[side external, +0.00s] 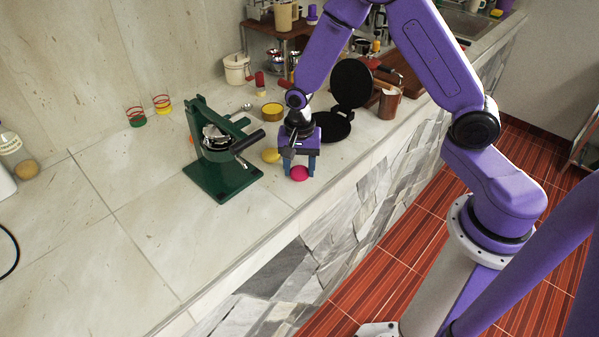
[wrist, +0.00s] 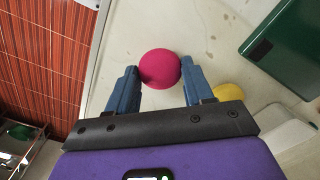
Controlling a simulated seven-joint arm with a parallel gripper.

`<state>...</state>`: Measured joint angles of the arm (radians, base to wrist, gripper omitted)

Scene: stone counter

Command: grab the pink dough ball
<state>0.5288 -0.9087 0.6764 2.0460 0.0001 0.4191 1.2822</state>
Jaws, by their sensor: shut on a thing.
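The pink dough ball (side external: 299,173) is on the stone counter near its front edge. My gripper (side external: 300,168) is over it, pointing down, with its blue fingers on either side of the ball. In the wrist view the pink ball (wrist: 160,68) sits between the two blue fingertips (wrist: 161,80), and the fingers are shut on it. The ball appears at counter height; I cannot tell whether it is lifted.
A yellow ball (side external: 271,155) lies close beside my gripper. A green press (side external: 222,165) stands to the left, and a black round hinged press (side external: 350,85) stands open behind. The counter at front left is clear.

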